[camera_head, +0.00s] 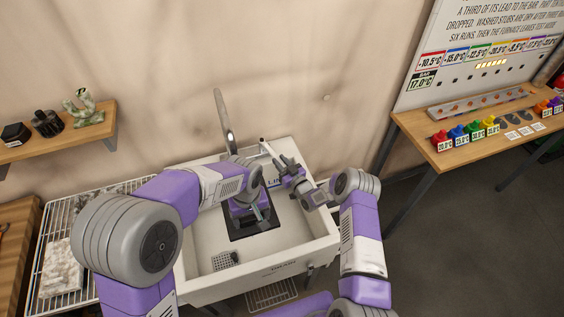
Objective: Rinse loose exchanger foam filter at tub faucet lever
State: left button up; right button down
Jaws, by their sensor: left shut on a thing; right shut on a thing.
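The white tub (200,282) stands against the wall, with a tall curved metal faucet (224,122) at its back. A thin pale lever with a dark tip (266,146) sticks up at the tub's back right. My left gripper (262,216) is inside the tub below the faucet, shut on a dark flat square that looks like the foam filter (240,229); my gripper covers much of it. My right gripper (281,163) is at the back right of the tub, shut at the lever. The exact contact is too small to make out. I cannot tell whether water runs.
A drain grate (224,261) lies in the tub's front left. A wire rack (110,200) at left holds a pale mottled slab (62,268). A wall shelf (60,143) holds small objects. A wooden table (428,148) at right carries several coloured weights. Floor between is clear.

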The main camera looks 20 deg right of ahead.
aim_at(242, 235)
jog(key=shift+s+a+m+t+h, duration=0.15)
jog(key=shift+a+m+h, duration=0.6)
jog(key=shift+a+h, duration=0.3)
jog(key=shift+s+a+m+t+h, duration=0.15)
jog(key=shift+a+m+h, duration=0.65)
jog(key=shift+h, duration=0.45)
jog(key=c, duration=1)
grip_release()
jog(key=s, duration=1.2)
pick_arm(q)
jog(key=shift+a, duration=0.1)
jog(key=shift+s+a+b, duration=0.55)
jog(key=shift+s+a, duration=0.9)
jog(key=shift+a, duration=0.3)
jog(key=shift+s+a+b, duration=0.3)
jog(key=shift+s+a, duration=0.75)
jog(key=shift+a, duration=0.3)
pick_arm(e)
jog(key=shift+f, duration=0.8)
